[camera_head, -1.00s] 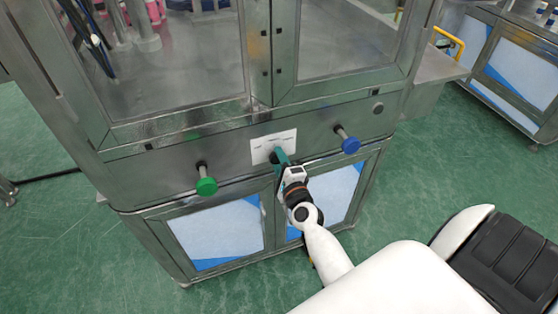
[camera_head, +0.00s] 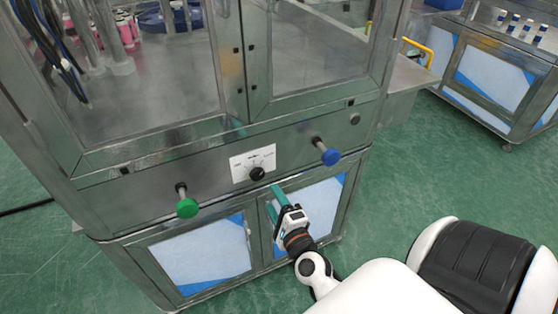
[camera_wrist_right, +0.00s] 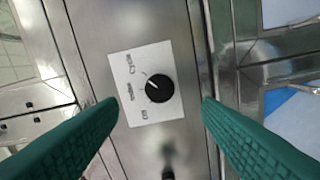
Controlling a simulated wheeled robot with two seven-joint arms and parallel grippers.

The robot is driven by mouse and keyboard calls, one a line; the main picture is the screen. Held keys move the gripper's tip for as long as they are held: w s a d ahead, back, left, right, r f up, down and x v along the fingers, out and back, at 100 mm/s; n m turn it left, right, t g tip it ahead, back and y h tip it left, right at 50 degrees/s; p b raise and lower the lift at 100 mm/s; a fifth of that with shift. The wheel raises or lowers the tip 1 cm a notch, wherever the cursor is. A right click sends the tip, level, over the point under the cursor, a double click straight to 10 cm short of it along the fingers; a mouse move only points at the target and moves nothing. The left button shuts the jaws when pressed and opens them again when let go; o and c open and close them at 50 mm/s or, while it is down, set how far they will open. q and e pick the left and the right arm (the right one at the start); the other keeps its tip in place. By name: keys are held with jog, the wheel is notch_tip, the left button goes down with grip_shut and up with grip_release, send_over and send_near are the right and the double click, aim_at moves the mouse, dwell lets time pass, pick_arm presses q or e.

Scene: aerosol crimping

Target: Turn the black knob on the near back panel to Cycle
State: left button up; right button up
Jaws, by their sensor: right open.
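The black knob (camera_head: 257,173) sits on a white label plate (camera_head: 239,167) on the steel panel. In the right wrist view the knob (camera_wrist_right: 159,88) shows a short white mark on its face, towards the upper left. My left gripper is not in view.
A green push knob (camera_head: 187,207) sticks out left of the plate and a blue one (camera_head: 330,157) right of it. A small round fitting (camera_head: 354,118) is farther right. The cabinet's lower doors (camera_head: 205,258) are below. Green floor (camera_head: 425,165) lies open to the right.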

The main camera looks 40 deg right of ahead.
jog(key=v, duration=0.2)
jog(key=shift+s+a, duration=0.1)
jog(key=shift+s, duration=0.25)
